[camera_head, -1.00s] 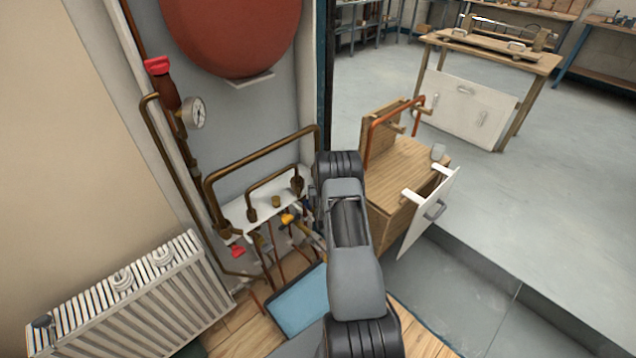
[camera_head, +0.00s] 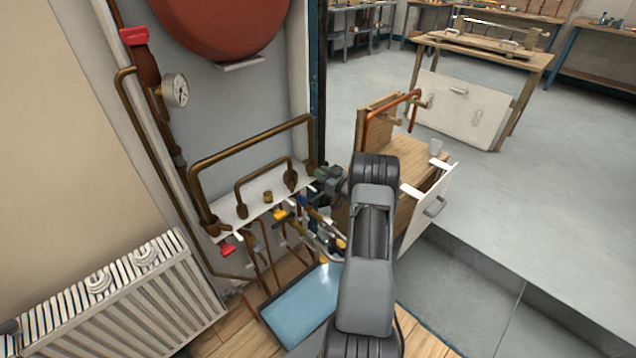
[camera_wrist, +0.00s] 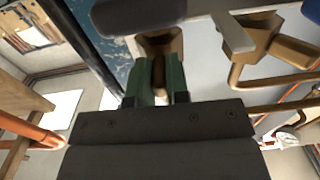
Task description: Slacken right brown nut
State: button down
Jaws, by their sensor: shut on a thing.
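The right brown nut (camera_wrist: 158,72) shows in the wrist view at the end of a wider brown fitting (camera_wrist: 160,44). My gripper (camera_wrist: 161,80) has its green fingers on both sides of the nut and is shut on it; the fingers hide part of it. In the head view my gripper (camera_head: 320,178) is at the right end of the white shelf (camera_head: 232,216), by the foot of the large brown pipe (camera_head: 255,144). The nut is mostly hidden there.
A smaller brown pipe loop (camera_head: 262,175) stands left of my gripper. Yellow, red and blue valve handles and thin pipes hang below the shelf. A wooden cabinet (camera_head: 395,185) with a pulled-out white front (camera_head: 428,210) stands close to the right. A blue tray (camera_head: 302,305) lies below.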

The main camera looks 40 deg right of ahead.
jog(key=n+y+b, duration=0.1)
jog(key=y, duration=0.1)
jog(key=d+n+g+y+b, duration=0.1)
jog(key=n+y, duration=0.1)
jog(key=w+n+g+y+b, duration=0.1)
jog(key=y+b, duration=0.1)
jog(key=shift+d+f, duration=0.25)
jog(key=shift+d, duration=0.1)
jog(key=n+g+y+b, duration=0.1)
jog(key=y+b, duration=0.1)
jog(key=n+g+y, duration=0.1)
jog(key=shift+w+d+r+n+g+b, duration=0.2)
jog(key=shift+w+d+n+g+b, duration=0.1)
jog(key=shift+b, duration=0.1)
jog(key=shift+r, duration=0.15)
jog(key=c, duration=1.1)
grip_release()
jog(key=shift+w, duration=0.1)
jog(key=shift+d, duration=0.1)
